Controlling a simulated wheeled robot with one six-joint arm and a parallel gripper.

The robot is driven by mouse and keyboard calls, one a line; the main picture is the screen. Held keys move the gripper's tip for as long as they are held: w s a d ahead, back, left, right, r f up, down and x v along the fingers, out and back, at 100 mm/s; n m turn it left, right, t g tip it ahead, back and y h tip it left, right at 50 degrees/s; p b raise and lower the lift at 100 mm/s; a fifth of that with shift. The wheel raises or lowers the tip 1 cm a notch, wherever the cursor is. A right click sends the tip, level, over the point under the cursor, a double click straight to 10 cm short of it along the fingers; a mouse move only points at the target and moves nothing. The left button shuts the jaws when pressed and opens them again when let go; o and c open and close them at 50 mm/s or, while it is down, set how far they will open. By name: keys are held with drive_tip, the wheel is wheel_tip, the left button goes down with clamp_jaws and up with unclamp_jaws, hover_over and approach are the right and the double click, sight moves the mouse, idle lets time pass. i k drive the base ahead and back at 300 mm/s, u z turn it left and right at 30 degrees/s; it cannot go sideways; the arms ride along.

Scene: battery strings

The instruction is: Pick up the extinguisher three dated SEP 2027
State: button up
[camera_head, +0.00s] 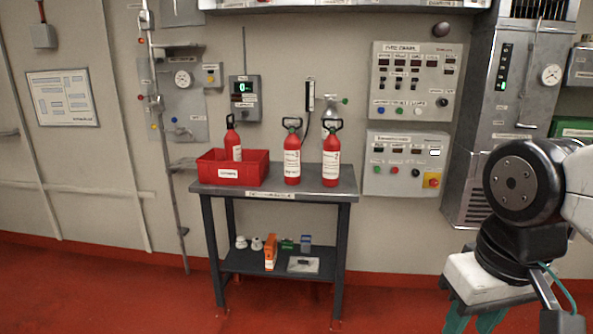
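Three red extinguishers with white labels and black tops stand at a dark table. One extinguisher (234,140) is upright in the red bin (222,176) on the left, its lower part hidden by the bin wall. A second extinguisher (292,165) stands upright on the tabletop in the middle. A third extinguisher (331,163) stands upright to its right, near the table's right end. The dates on their labels are too small to read. My gripper (474,325) is at the lower right, away from the table; its teal fingers run off the bottom edge, so its opening is unclear.
The table (258,192) has a lower shelf with an orange box (270,252) and several small items. Control panels (405,163) are on the wall behind and right. A vertical pipe (165,150) runs left of the table. The red floor in front looks clear.

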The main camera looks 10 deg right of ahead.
sight(292, 143)
drive_tip(key=u, duration=1.2)
drive_tip(key=i, duration=1.5)
drive_tip(key=z, duration=1.05)
drive_tip(key=i, duration=0.85)
drive_tip(key=z, duration=0.1)
